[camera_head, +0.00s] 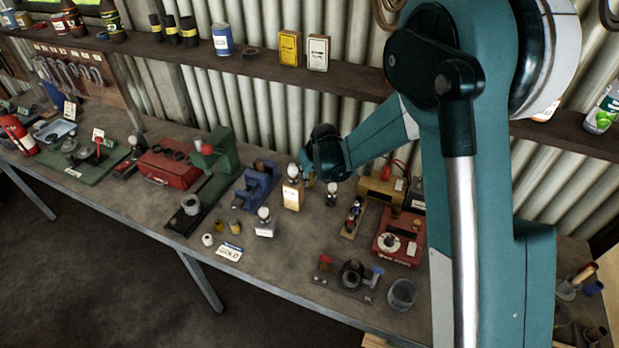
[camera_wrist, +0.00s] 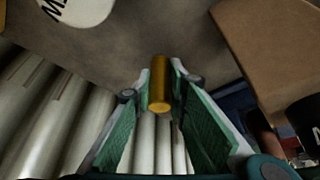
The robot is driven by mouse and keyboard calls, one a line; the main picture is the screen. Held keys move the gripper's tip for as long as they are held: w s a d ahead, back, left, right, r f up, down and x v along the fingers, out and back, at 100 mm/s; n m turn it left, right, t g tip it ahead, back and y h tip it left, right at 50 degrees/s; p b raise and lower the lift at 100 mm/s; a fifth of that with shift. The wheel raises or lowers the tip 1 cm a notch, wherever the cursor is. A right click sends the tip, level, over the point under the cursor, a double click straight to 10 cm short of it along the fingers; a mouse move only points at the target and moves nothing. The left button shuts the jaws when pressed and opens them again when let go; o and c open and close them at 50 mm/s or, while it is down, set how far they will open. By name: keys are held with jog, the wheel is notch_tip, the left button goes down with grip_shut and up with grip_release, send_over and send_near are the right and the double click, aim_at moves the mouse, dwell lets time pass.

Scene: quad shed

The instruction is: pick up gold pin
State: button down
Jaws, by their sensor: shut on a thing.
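The gold pin (camera_wrist: 159,86) is a short, smooth gold cylinder, seen in the wrist view between the two fingers. My gripper (camera_wrist: 161,88) is shut on it near the fingertips. The pin's rounded end faces the wrist camera. In the head view my arm reaches down behind the tall cream bottle, and the fingers and pin are mostly hidden there. A card reading GOLD (camera_head: 230,251) lies near the bench's front edge.
The cream bottle (camera_head: 292,195) stands close beside my gripper. A blue vise (camera_head: 259,185), green machine (camera_head: 218,160) and red box (camera_head: 398,235) crowd the bench. Bare bench shows in front of the cream bottle.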

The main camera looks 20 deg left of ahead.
jog(key=shift+r, duration=0.1)
notch_tip(320, 180, up, 12)
jog(key=s+d, duration=1.2)
jog(key=shift+s+d+b, duration=0.35)
jog(key=shift+d+b, duration=0.05)
jog(key=shift+b, duration=0.05)
dwell(0.4)
